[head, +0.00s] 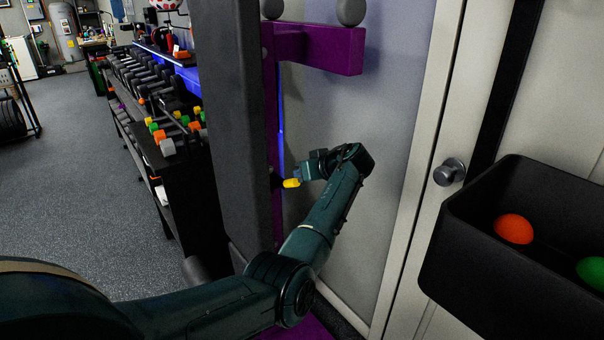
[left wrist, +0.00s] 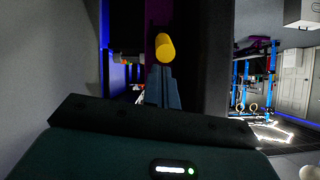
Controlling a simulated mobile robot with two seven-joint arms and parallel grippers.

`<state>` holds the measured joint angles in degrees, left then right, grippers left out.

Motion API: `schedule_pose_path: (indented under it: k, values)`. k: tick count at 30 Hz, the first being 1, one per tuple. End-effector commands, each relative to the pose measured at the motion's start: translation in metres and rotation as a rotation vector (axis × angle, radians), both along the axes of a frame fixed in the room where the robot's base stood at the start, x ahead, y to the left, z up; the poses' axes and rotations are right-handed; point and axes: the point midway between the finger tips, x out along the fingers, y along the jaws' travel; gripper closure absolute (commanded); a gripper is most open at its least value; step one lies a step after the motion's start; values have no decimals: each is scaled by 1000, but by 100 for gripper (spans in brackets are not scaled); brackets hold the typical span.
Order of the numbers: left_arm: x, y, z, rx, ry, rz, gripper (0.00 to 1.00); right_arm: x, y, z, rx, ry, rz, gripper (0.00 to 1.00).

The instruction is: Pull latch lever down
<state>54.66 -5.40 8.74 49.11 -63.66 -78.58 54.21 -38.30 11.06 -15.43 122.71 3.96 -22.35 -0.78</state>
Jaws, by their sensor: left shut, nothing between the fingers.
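The latch lever shows a yellow end (head: 291,183) at the purple upright behind the tall dark pad, left of the gripper in the head view. In the left wrist view its round yellow end (left wrist: 166,47) faces the camera, just beyond the fingertips. My left gripper (head: 301,176) is shut and empty, with its fingers right beside the yellow end. In the left wrist view the closed fingers (left wrist: 161,70) point at the lever, slightly below its end. I cannot tell whether they touch it. The lever's base is mostly hidden. My right gripper is not in view.
The tall dark pad (head: 236,120) stands close left of the lever. A purple arm (head: 320,47) juts out above. A door with a round knob (head: 449,172) and a black bin (head: 500,270) with balls are at right. A dumbbell rack (head: 150,110) stands left, beside open floor.

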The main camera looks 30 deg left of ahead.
Motion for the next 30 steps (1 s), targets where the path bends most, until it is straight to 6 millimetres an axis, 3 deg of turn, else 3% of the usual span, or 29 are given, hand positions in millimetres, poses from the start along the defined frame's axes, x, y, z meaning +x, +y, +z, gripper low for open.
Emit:
schedule_pose_path:
  k: [1,7,19,30]
  values:
    - [-2,-4,-18,41,-15,-1,100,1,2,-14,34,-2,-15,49]
    - [-7,-15,-37,181,-76,1,100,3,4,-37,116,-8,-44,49]
    - [-11,-25,-57,354,-147,2,100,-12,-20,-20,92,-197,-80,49]
    - [-11,-27,-58,391,-162,2,100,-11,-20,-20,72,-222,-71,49]
